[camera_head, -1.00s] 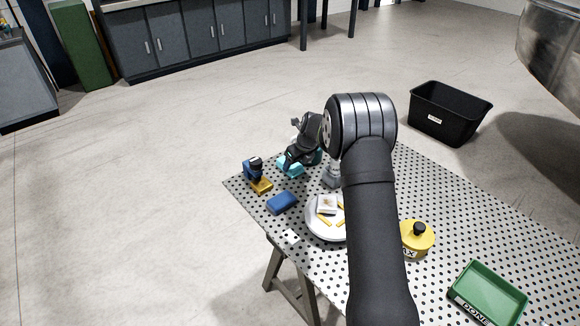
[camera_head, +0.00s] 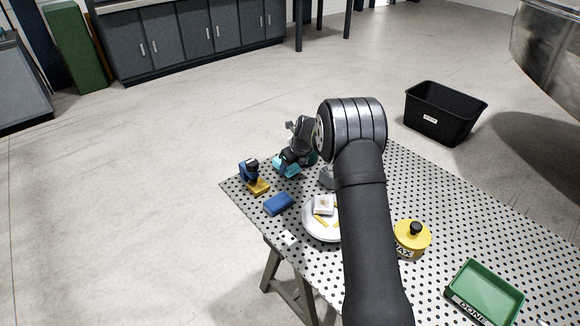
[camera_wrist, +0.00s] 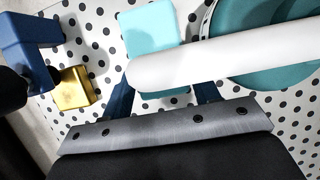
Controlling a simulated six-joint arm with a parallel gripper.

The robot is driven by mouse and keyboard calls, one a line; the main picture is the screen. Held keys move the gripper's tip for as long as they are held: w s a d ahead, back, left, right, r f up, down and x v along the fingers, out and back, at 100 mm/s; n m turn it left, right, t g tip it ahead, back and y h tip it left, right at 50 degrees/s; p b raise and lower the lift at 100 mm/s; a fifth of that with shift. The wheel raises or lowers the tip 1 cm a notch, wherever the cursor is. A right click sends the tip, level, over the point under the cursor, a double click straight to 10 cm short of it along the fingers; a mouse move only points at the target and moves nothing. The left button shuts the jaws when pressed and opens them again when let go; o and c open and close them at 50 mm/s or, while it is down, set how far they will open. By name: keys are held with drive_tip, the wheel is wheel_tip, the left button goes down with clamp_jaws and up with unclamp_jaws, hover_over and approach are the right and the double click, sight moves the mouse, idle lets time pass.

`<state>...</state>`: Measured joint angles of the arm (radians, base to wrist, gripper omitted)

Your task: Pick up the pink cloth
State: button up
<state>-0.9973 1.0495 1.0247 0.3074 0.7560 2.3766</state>
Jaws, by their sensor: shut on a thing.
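No pink cloth is visible in either view. My gripper (camera_wrist: 163,92) is low at the far end of the dotted table, beside a teal bowl (camera_wrist: 275,80). A flat teal block (camera_wrist: 150,27) lies between my fingers in the wrist view and also shows under the gripper in the head view (camera_head: 284,167). A smooth white cylinder (camera_wrist: 225,55) crosses in front of the block and bowl and hides my fingertips. I cannot tell whether it touches them.
A blue-and-yellow object (camera_head: 256,178) and a blue block (camera_head: 278,204) stand left of my arm. A white plate (camera_head: 316,229), a yellow wax bottle (camera_head: 412,242) and a green tray (camera_head: 463,297) are nearer. A black bin (camera_head: 430,125) stands on the floor beyond.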

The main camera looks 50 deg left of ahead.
drive_tip(key=s+d, duration=0.1)
drive_tip(key=d, duration=0.1)
drive_tip(key=s+d, duration=0.3)
drive_tip(key=d, duration=0.2)
drive_tip(key=shift+s+d+r, duration=0.1)
drive_tip(key=shift+s+r, duration=0.05)
drive_tip(key=shift+r, duration=0.2)
wheel_tip(320, 180, up, 14)
drive_tip(key=shift+f, duration=0.2)
